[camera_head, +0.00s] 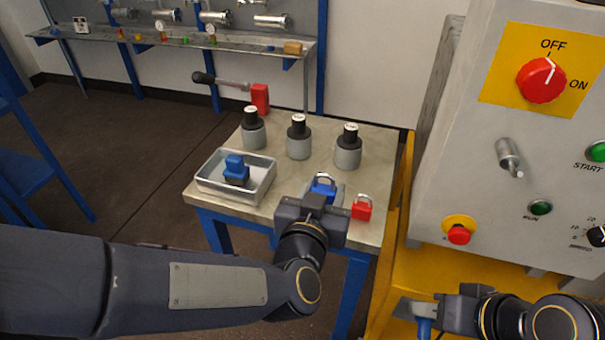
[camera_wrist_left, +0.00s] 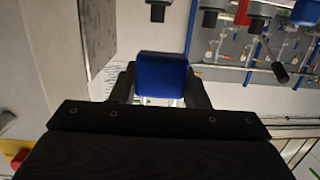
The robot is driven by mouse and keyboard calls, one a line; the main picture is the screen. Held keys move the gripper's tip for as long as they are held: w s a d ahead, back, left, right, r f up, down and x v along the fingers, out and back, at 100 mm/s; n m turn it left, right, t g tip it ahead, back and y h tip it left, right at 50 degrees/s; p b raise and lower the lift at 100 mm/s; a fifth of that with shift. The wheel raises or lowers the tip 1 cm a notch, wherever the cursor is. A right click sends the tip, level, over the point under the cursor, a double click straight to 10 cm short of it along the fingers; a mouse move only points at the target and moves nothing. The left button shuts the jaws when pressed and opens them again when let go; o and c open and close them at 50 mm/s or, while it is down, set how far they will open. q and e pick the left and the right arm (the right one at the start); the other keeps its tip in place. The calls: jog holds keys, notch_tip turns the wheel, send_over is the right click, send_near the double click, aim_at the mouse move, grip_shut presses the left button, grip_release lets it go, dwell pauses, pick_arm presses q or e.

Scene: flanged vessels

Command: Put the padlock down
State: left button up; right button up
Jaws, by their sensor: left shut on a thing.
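A blue padlock (camera_head: 324,187) with a metal shackle is held by my left gripper (camera_head: 318,198) over the front part of the small table (camera_head: 285,205). The gripper is shut on its body. In the left wrist view the blue padlock (camera_wrist_left: 162,75) sits between the two dark fingers (camera_wrist_left: 162,88). Whether it touches the tabletop cannot be told. A red padlock (camera_head: 361,208) stands on the table just right of my left gripper. My right gripper (camera_head: 418,309) is at the bottom right, by the yellow machine base; a blue piece shows below its fingers, and its grip is unclear.
A metal tray (camera_head: 214,187) with a blue object (camera_head: 237,172) inside stands at the table's left. Three grey vessels with black tops (camera_head: 298,140) stand behind. The control panel (camera_head: 465,190) rises at the right.

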pick_arm(q)
jog(key=shift+s+d+h, duration=0.3)
jog(key=shift+s+d, duration=0.05)
jog(key=shift+d, duration=0.05)
jog(key=shift+w+a+f+b, duration=0.1)
jog(key=shift+w+f+b, duration=0.2)
jog(key=shift+b, duration=0.1)
jog(key=w+a+f+b, duration=0.1)
jog(key=w+f, duration=0.1)
jog(key=w, duration=0.1)
jog(key=w+a+f+b, duration=0.1)
jog(key=w+f+b, duration=0.1)
jog(key=w+f, duration=0.1)
jog(key=w+a+f+b, duration=0.1)
jog(key=w+f+b, duration=0.1)
jog(key=w, duration=0.3)
jog(key=shift+a+f, duration=0.35)
jog(key=shift+a, duration=0.05)
jog(key=shift+w+a+f, duration=0.1)
jog(key=shift+w+f, duration=0.15)
jog(key=shift+f, duration=0.05)
jog(key=shift+w+a+f, duration=0.1)
jog(key=shift+w+f, duration=0.1)
jog(key=shift+f, duration=0.1)
jog(key=shift+w+f+b, duration=0.15)
jog(key=shift+f+b, duration=0.55)
jog(key=shift+f, duration=0.95)
